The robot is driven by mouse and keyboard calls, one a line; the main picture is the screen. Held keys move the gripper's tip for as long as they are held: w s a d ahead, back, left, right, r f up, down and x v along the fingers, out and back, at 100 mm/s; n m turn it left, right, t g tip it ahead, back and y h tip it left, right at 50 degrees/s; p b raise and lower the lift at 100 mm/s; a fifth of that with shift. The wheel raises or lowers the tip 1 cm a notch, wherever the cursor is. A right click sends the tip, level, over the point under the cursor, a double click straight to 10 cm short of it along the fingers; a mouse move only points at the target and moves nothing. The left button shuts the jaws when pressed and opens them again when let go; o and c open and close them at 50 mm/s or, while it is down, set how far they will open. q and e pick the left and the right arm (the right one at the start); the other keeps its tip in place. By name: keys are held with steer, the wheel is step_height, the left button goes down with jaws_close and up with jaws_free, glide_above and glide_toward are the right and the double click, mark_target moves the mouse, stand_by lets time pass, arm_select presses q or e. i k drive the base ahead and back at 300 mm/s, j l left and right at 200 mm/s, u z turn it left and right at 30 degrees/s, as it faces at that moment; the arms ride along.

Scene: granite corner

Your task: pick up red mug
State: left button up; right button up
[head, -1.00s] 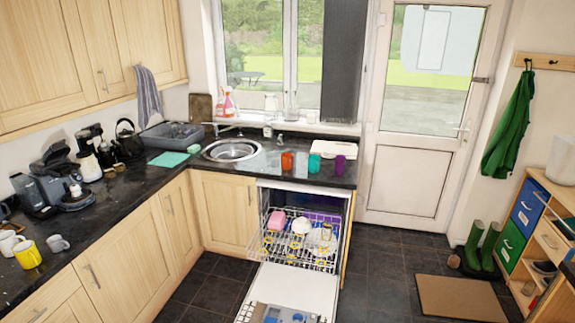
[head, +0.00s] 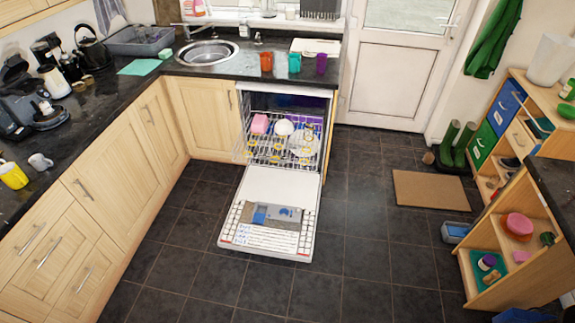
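An orange-red cup (head: 266,61), the only red mug-like thing I see, stands upright on the dark counter (head: 225,68), right of the round sink. A teal cup (head: 294,63) and a purple cup (head: 321,65) stand in a row to its right. It is too small to tell whether the red one has a handle. Neither of my grippers is in view.
The dishwasher door (head: 268,215) hangs open below the cups, with a loaded rack (head: 280,150) above it. A yellow mug (head: 12,175) and a whitish mug (head: 40,162) stand at left. A shelf unit (head: 497,255) stands at right. The middle floor is clear.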

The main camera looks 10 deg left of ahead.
mark_target(266, 59)
steer(key=i+l+z, duration=0.3)
steer(key=i, duration=0.75)
steer(key=i+l+z, duration=0.15)
steer(key=i+z, duration=0.15)
steer(key=i, duration=0.8)
